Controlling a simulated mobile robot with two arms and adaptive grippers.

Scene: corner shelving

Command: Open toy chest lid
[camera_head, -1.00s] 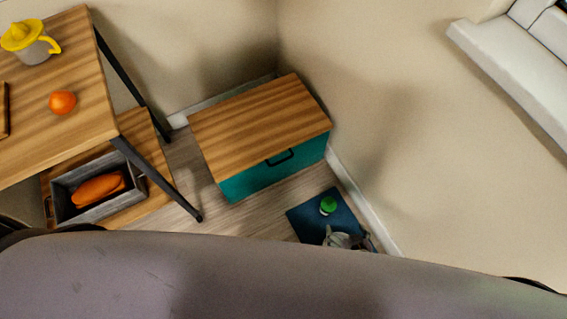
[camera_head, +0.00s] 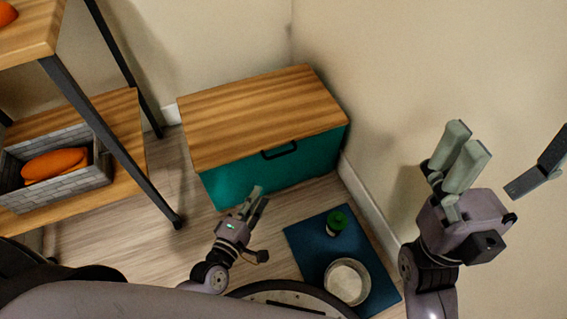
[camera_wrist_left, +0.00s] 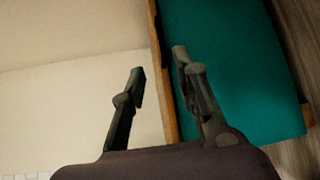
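The toy chest (camera_head: 285,170) stands in the corner, with a teal front, a black handle (camera_head: 280,150) and a flat wooden lid (camera_head: 262,105). The lid lies shut. My left gripper (camera_head: 260,196) is open and empty in front of the chest, left of the handle in the picture. In the left wrist view, its fingers (camera_wrist_left: 160,75) are spread across the wooden lid edge (camera_wrist_left: 160,70), with the teal front (camera_wrist_left: 235,70) on the right. Whether they touch the chest cannot be told. My right gripper (camera_head: 468,142) is raised at the right, seemingly open and empty.
A wooden shelf unit (camera_head: 125,115) with black legs stands left; a grey bin (camera_head: 95,175) holds an orange item (camera_head: 55,165). A blue mat (camera_head: 310,245) on the floor bears a green-topped item (camera_head: 336,222) and a pale bowl (camera_head: 348,282). Walls close in behind and right.

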